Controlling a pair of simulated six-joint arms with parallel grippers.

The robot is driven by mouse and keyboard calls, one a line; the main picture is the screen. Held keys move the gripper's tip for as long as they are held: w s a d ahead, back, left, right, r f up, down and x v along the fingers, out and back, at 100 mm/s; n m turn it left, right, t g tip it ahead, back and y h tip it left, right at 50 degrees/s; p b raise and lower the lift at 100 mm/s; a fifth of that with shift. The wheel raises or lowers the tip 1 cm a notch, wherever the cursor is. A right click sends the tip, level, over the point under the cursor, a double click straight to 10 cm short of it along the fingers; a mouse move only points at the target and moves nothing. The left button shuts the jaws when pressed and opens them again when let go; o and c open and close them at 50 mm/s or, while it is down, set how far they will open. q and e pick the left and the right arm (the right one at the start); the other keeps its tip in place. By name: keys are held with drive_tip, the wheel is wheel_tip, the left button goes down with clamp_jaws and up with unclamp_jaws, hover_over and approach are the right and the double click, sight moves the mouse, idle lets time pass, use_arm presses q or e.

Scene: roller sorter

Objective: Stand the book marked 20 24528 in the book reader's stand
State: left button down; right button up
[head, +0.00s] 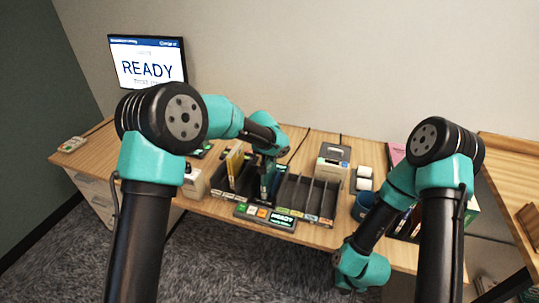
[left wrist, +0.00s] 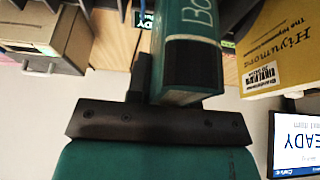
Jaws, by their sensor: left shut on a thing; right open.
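In the head view the book is small and mostly hidden by the gripper. I cannot tell the reader's stand for sure. My right arm bends down at the table's front edge, and its fingers do not show.
The rack (head: 305,197) has several slots with coloured labels. A yellow book (left wrist: 282,50) is close beside the held book. A READY panel (head: 266,216) lies in front of the rack. A monitor (head: 148,63) reads READY.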

use_arm(q)
drive_tip(key=c, duration=0.9)
unclamp_jaws()
drive_tip(key=v, duration=1.7)
drive_tip(key=shift+s+r, duration=0.1)
drive_tip(key=shift+r, duration=0.1)
drive_tip(key=s+a+f+n+g+h, duration=0.1)
drive_tip(key=s+a+f, duration=0.25)
drive_tip(key=f, duration=0.55)
drive_tip(key=s+a+f+n+g, duration=0.1)
drive_tip(key=s+a+f, duration=0.25)
drive_tip(key=f, duration=0.45)
drive_tip(key=s+a+f+g+h, duration=0.1)
drive_tip(key=s+a+f, duration=0.25)
drive_tip(key=f, duration=0.55)
drive_tip(key=s+a+f+n, duration=0.1)
drive_tip(key=s+a+f, duration=0.2)
drive_tip(key=s+f, duration=0.2)
drive_tip(key=s+a+f+n, duration=0.1)
drive_tip(key=s+a+f, duration=0.2)
drive_tip(key=s+f, duration=0.2)
drive_tip(key=s+a+f+n, duration=0.1)
drive_tip(key=s+a+f, duration=0.3)
drive_tip(key=s, duration=0.6)
drive_tip(key=shift+s+a+f+n, duration=0.1)
drive_tip(key=shift+f+n, duration=0.2)
drive_tip(key=shift+f, duration=0.5)
